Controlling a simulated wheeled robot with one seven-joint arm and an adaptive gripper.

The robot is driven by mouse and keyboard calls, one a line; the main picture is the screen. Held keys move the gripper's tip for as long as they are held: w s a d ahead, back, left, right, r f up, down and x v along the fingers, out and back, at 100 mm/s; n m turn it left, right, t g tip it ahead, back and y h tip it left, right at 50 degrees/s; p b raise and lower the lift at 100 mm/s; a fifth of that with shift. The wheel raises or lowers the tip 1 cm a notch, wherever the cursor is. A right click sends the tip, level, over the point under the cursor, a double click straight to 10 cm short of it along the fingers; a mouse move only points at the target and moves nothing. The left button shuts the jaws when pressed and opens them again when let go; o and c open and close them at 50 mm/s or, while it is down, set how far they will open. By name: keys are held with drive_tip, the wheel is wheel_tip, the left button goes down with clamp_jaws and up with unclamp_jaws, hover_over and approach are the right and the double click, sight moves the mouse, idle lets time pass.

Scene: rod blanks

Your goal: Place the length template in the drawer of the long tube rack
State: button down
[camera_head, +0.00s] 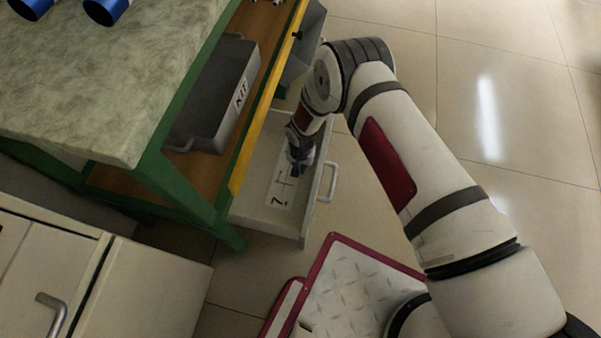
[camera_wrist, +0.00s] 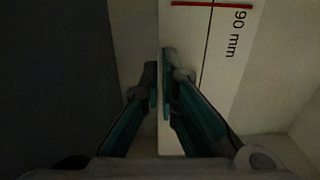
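The length template (camera_head: 279,193) is a pale plate with dark lines and a dark character, inside the open drawer (camera_head: 318,196) of the rack. In the wrist view the template (camera_wrist: 222,72) shows "90 mm", a black line and a red mark. My gripper (camera_head: 297,168) reaches down into the drawer over the template's upper end. In the wrist view my gripper (camera_wrist: 160,82) has its fingers close together, with a narrow pale strip of the template between them. The fingers look shut on it. The exact contact is hidden in shadow.
The green-framed rack (camera_head: 150,165) stands left of the drawer, with a grey KIT box (camera_head: 216,95) on its shelf and a stone-like top (camera_head: 95,75). The drawer handle (camera_head: 331,183) faces right. A pale cabinet (camera_head: 150,290) stands at lower left. Tiled floor (camera_head: 480,60) is clear at right.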

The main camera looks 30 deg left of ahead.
drive_tip(key=shift+f+b, duration=0.6)
drive_tip(key=shift+f, duration=1.25)
drive_tip(key=shift+f, duration=0.1)
drive_tip(key=c, duration=1.8)
unclamp_jaws()
wheel_tip(320, 180, up, 12)
drive_tip(key=p, duration=0.4)
